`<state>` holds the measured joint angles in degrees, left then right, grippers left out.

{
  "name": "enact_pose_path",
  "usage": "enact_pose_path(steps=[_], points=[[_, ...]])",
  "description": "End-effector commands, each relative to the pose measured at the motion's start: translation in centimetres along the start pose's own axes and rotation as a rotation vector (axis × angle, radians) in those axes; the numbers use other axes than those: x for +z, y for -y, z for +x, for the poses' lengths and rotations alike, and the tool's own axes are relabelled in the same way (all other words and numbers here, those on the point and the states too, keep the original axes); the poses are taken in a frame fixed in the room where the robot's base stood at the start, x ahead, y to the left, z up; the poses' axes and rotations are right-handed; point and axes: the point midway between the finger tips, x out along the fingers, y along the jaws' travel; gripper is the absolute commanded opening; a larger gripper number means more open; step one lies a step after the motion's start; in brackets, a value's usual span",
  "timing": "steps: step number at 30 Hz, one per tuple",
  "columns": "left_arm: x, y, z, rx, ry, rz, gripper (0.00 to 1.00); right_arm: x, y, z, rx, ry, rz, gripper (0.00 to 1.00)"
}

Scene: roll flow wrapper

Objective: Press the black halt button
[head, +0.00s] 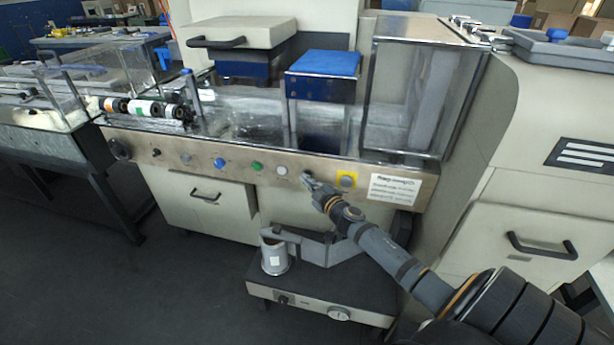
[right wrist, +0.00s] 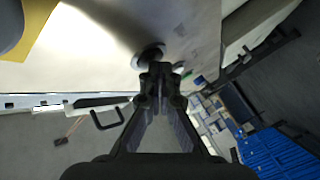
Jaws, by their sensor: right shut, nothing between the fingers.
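The black button (head: 306,174) sits on the metal front panel (head: 205,152) of the wrapper, between the white button (head: 282,170) and the yellow plate (head: 347,180). My right gripper (head: 311,183) is shut and empty, with its fingertips right at the black button. In the right wrist view, the shut fingertips (right wrist: 160,72) overlap the near edge of a dark round button (right wrist: 149,56). I cannot tell whether they touch it or how far it is pushed in. My left gripper is not in view.
A blue button (head: 219,162) and a green button (head: 257,166) are farther left on the panel. A white label (head: 394,188) is at its right. Below stands a low grey unit (head: 325,283) with a metal cup (head: 275,257). Clear covers stand above the panel.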

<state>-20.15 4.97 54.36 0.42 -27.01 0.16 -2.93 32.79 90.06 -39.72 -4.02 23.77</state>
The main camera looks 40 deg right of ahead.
Motion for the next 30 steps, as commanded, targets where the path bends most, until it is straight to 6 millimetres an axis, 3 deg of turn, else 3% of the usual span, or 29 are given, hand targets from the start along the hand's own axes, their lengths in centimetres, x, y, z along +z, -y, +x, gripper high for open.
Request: enact_pose_path(steps=[14,30], points=[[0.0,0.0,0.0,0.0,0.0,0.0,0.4,0.1,-0.1,0.1,0.0,0.001,0.0,0.0],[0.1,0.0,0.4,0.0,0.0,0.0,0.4,-0.7,0.8,-1.1,0.0,0.0,0.0,0.0]])
